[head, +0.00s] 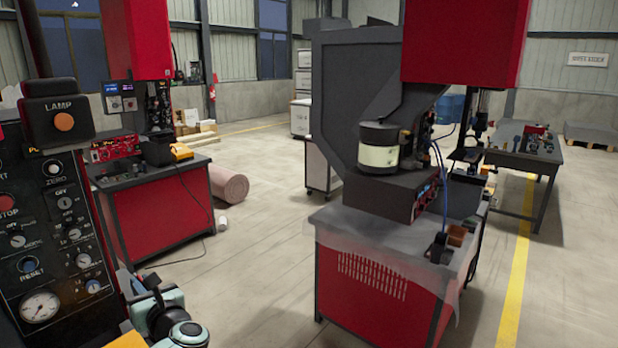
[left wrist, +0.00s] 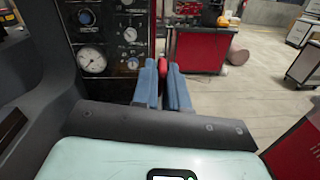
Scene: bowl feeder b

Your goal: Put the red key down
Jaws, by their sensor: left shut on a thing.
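My left gripper (head: 129,284) is low at the left in the head view, in front of the dark control panel. In the left wrist view its two blue fingers (left wrist: 164,80) are shut on the red key (left wrist: 162,67). Only the key's red part shows between the fingertips; the rest is hidden by them. The key is held in the air, close to the right edge of the control panel (head: 60,215). I cannot make out the key in the head view. My right gripper is not in view.
The control panel has knobs, a gauge and a lamp box (head: 58,112). A red workbench (head: 160,215) stands behind it. A red machine cabinet (head: 375,290) with a bowl feeder (head: 380,147) stands at the centre right. Open floor (head: 255,290) lies between them.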

